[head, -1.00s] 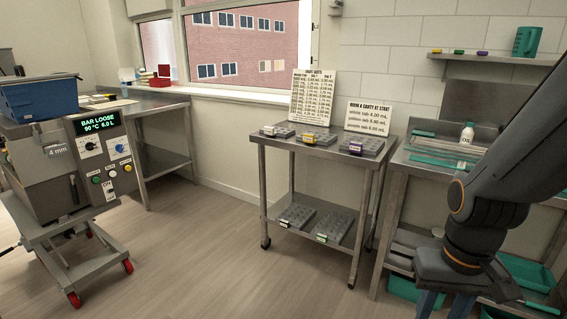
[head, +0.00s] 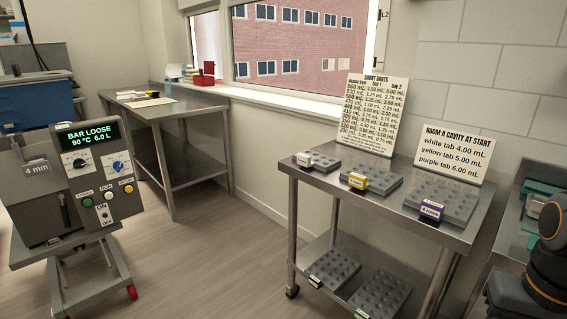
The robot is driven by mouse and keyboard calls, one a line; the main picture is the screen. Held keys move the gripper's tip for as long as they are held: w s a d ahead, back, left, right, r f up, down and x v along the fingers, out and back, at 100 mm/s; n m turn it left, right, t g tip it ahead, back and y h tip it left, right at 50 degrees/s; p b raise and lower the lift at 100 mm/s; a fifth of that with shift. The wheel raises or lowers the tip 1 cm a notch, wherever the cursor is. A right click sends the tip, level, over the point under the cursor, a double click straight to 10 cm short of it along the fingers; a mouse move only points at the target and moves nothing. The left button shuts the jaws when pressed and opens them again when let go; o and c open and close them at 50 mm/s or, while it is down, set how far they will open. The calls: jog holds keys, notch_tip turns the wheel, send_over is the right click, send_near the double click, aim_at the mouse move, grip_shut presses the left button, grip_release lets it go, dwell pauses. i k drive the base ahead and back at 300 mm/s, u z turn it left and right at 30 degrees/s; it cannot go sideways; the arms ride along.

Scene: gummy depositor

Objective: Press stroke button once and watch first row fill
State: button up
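The gummy depositor (head: 38,195) stands at the left on a wheeled cart with red casters. Its display (head: 86,134) reads "BAR LOOSE 90 °C 6.0 L" in green. Below the display are a black dial and a blue dial (head: 118,166). Several buttons sit under them: green (head: 87,202), a pale one (head: 109,195) and yellow (head: 128,189); their labels are too small to read. An ON/OFF switch (head: 104,214) is below. A "4 mm" tag marks the front. Part of my arm shows at the right edge; my gripper is outside the picture.
A steel cart (head: 286,167) holds moulds with white (head: 304,160), yellow (head: 358,181) and purple (head: 431,210) tabs, with more moulds on its lower shelf. Two printed signs stand behind them. A steel table (head: 158,113) is by the window. Open floor (head: 215,265) lies between depositor and cart.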

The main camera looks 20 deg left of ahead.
aim_at(87, 203)
jog(key=u, duration=2.95)
jog(key=i, duration=0.45)
jog(key=z, duration=0.65)
jog(key=i, duration=2.45)
jog(key=u, duration=0.05)
jog(key=k, duration=0.3)
jog(key=z, duration=0.1)
